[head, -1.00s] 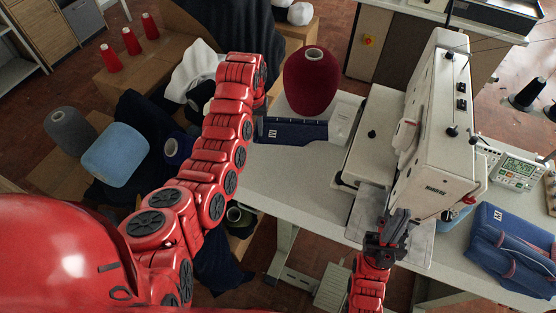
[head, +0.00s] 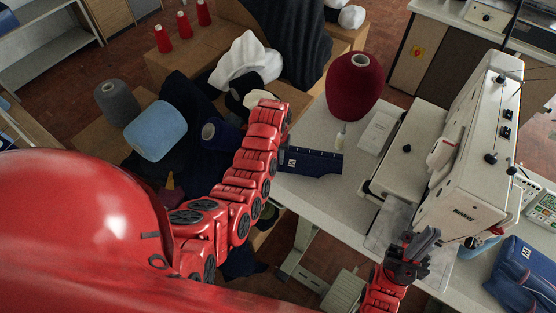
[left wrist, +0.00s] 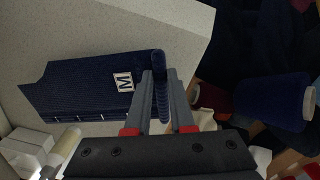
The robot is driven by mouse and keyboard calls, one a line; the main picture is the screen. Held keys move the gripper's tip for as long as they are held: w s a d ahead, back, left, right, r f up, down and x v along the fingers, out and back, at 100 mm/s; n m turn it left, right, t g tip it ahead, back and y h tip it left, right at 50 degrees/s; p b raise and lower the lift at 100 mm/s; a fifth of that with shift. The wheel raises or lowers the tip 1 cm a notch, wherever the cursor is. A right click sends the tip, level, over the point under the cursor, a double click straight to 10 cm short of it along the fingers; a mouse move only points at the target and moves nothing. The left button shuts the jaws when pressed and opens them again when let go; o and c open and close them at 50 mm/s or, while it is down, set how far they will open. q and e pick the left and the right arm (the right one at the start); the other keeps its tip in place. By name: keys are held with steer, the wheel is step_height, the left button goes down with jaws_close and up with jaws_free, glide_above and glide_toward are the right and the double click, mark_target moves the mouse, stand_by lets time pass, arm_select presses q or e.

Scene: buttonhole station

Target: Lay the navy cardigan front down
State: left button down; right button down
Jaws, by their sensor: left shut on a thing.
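The navy cardigan front (head: 318,161) is a dark ribbed knit piece with a white M label. It is at the left end of the pale worktable (head: 340,196), beside the dark red yarn cone. In the left wrist view its label side (left wrist: 85,85) faces up over the table, with one edge raised between my left fingers. My left gripper (left wrist: 163,80) is shut on that edge; in the head view my arm hides it. I cannot tell how much of the piece touches the table. My right gripper (head: 424,240) is in front of the sewing machine; its finger gap is unclear.
The dark red cone (head: 354,88) and the white sewing machine (head: 470,150) stand on the table. A blue folded garment pile (head: 525,275) lies at the right. A blue cone (head: 155,130), a grey cone (head: 117,103) and dark cloth are at the left. A small bottle (left wrist: 62,150) stands near the piece.

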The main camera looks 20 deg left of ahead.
arm_select(q)
step_height(320, 180, down, 2)
steer(key=shift+f+p, duration=0.15)
steer(key=shift+p, duration=0.2)
steer(key=shift+f, duration=0.2)
steer(key=c, duration=0.8)
jaws_free()
steer(key=shift+r, duration=0.15)
